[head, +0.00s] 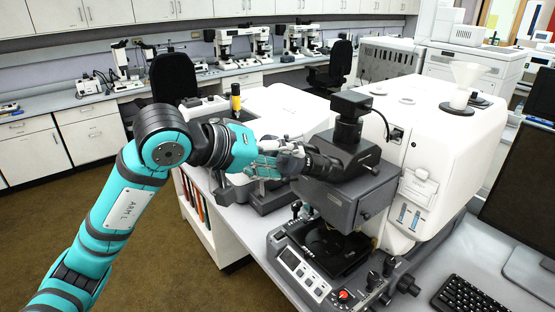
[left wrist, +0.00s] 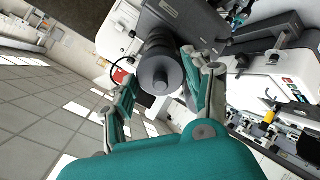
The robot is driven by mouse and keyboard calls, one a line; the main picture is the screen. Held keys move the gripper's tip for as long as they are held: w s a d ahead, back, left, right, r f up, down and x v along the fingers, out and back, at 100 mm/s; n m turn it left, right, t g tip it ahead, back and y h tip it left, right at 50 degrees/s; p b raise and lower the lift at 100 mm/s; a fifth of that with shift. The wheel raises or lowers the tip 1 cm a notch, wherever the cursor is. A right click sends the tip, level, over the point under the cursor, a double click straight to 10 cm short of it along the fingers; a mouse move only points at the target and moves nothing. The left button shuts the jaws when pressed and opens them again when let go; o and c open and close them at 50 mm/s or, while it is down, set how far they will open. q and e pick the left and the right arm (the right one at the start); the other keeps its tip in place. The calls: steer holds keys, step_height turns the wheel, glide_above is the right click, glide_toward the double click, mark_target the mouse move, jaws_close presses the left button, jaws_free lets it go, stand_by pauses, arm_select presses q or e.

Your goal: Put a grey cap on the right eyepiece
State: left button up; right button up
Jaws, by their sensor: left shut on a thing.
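The microscope's dark binocular head (head: 345,148) stands at the front of the white instrument, with a black eyepiece tube (head: 318,163) pointing left. My left gripper (head: 290,158) is at the outer end of this tube. In the left wrist view, my left gripper (left wrist: 163,72) has its fingers on either side of a round dark grey cap (left wrist: 161,77). The cap's flat face is toward the camera, in line with the eyepiece tube behind it. I cannot tell whether it is fully seated. The other eyepiece is not clearly visible. My right gripper is out of view.
The large white instrument (head: 455,130) fills the right of the bench. A microscope stage with a control panel (head: 300,268) lies below the head. A keyboard (head: 468,298) and monitor (head: 520,190) stand at right.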

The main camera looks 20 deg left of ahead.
arm_select(q)
steer(key=shift+w+d+f, duration=0.2)
steer(key=shift+w+d, duration=0.05)
steer(key=shift+w, duration=0.05)
steer(key=o, duration=1.2)
steer(key=shift+a, duration=0.1)
steer(key=shift+b+v, duration=0.6)
steer(key=shift+v, duration=2.9)
